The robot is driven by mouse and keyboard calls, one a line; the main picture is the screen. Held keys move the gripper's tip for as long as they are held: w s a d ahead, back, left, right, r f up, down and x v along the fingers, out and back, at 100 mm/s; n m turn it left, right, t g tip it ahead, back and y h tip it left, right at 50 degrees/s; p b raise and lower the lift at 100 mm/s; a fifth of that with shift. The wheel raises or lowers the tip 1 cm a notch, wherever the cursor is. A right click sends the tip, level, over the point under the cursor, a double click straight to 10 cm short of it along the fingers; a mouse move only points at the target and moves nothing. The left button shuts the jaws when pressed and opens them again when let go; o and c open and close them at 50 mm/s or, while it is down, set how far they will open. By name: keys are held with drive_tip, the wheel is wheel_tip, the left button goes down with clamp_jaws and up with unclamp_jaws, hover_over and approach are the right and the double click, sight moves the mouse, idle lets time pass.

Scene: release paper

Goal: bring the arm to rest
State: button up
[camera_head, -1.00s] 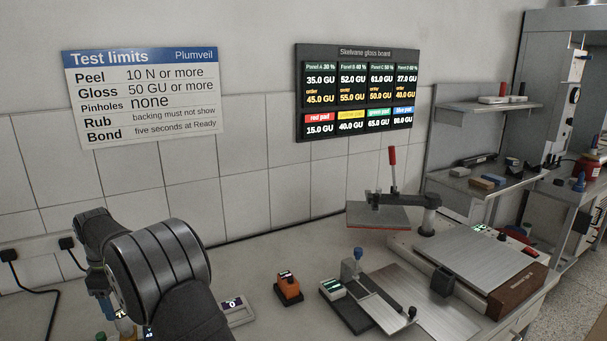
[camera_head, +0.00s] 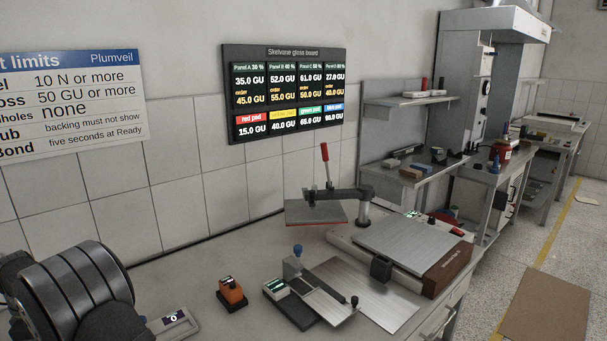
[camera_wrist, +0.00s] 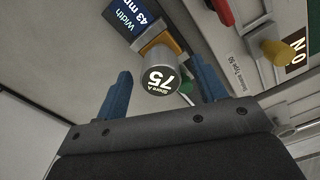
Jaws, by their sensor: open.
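My gripper (camera_wrist: 161,66) shows in the wrist view with two blue fingers spread apart and nothing clamped between them. My gripper is outside that view.
A display reading "Width 43 mm" (camera_wrist: 138,18) and a yellow knob (camera_wrist: 275,51) are near the gripper. On the bench stand an orange device (camera_head: 232,294), a small metal fixture (camera_head: 310,295) and a press with a red-handled lever (camera_head: 325,167). Shelves (camera_head: 410,99) stand farther right.

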wheel_tip(320, 180, up, 16)
drive_tip(key=r, duration=0.1)
wheel_tip(320, 180, down, 18)
drive_tip(key=shift+r, duration=2.65)
